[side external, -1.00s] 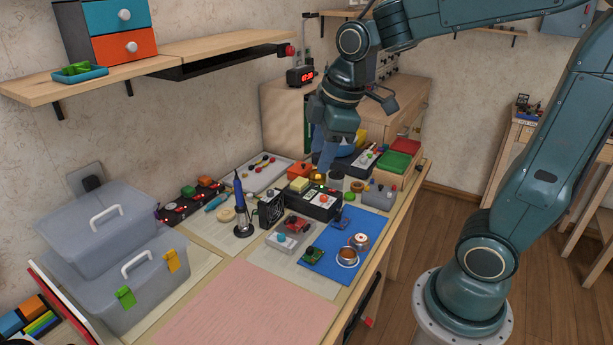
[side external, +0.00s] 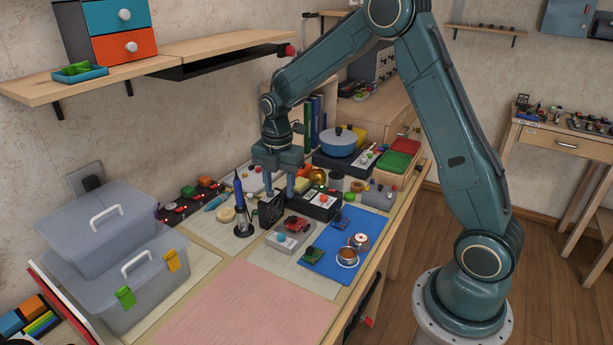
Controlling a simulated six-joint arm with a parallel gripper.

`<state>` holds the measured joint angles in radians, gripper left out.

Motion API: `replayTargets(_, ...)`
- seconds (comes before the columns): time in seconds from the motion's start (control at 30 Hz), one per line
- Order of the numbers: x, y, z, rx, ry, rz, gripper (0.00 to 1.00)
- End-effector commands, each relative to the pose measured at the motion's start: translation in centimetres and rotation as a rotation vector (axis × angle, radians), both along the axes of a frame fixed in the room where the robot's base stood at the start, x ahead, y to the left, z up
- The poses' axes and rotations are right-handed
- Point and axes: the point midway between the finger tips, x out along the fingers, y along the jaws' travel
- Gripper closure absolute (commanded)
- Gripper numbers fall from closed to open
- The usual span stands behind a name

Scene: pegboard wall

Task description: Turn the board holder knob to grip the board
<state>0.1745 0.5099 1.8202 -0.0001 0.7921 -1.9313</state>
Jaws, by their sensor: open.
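My gripper (side external: 280,192) is open and points down among the items at the middle of the bench, just above and behind the black fan box (side external: 271,210). Nothing shows between its fingers. A small red device (side external: 297,225) sits on the bench in front and right of the fan; it may be the board holder, but its knob is too small to tell. A green circuit board (side external: 313,256) lies on the blue mat (side external: 318,270), and a blue board (side external: 341,222) sits near the mat's back edge. I cannot tell which board belongs to the holder.
A soldering iron (side external: 240,205) stands upright left of the fan. Grey bins (side external: 110,240) fill the left. The pink mat (side external: 250,305) in front is clear.

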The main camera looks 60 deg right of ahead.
Motion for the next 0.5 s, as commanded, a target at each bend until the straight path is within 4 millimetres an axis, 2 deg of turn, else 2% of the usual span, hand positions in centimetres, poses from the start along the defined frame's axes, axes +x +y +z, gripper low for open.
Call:
replayTargets(0.03, 0.2, -0.2, -0.7, 0.001, 0.009, 0.025, 0.57)
replayTargets(0.17, 0.6, -0.5, -1.6, 0.003, 0.017, 0.067, 0.57)
replayTargets(0.5, 0.7, -0.5, -2.1, 0.003, 0.019, 0.077, 0.57)
